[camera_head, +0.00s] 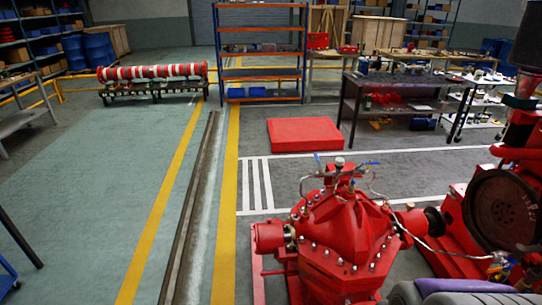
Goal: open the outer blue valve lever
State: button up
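The red pump (345,235) stands at the lower middle right of the head view. Thin pipes and small valves sit on its top. One small blue lever (317,158) sticks up at the left of these fittings. A second small blue lever (372,163) lies nearly flat at their right. Both are too small to read their exact angle, and I cannot tell which is the outer one.
A red engine with a dark round wheel (502,208) stands right of the pump. A low red block (305,134) lies behind it, near a dark workbench (393,92). A floor groove (190,205) runs along the left, with open green floor (90,185) beyond.

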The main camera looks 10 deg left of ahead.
aim_at(317, 158)
jog(key=k+j, duration=0.1)
jog(key=j, duration=0.25)
jog(key=k+j, duration=0.1)
jog(key=j, duration=0.2)
jog(key=k+j, duration=0.15)
jog(key=j, duration=0.2)
jog(key=k+j, duration=0.1)
jog(key=j, duration=0.25)
jog(key=i+j, duration=0.15)
jog(key=j, duration=0.2)
jog(key=i+j+z, duration=0.1)
jog(key=j, duration=0.25)
jog(key=i+j, duration=0.15)
jog(key=j, duration=0.2)
jog(key=i+j, duration=0.1)
jog(key=j, duration=0.25)
jog(key=i+j+z, duration=0.1)
jog(key=j, duration=0.25)
jog(key=i+j, duration=0.15)
jog(key=j, duration=0.25)
jog(key=i+l+z, duration=0.15)
jog(key=i, duration=1.1)
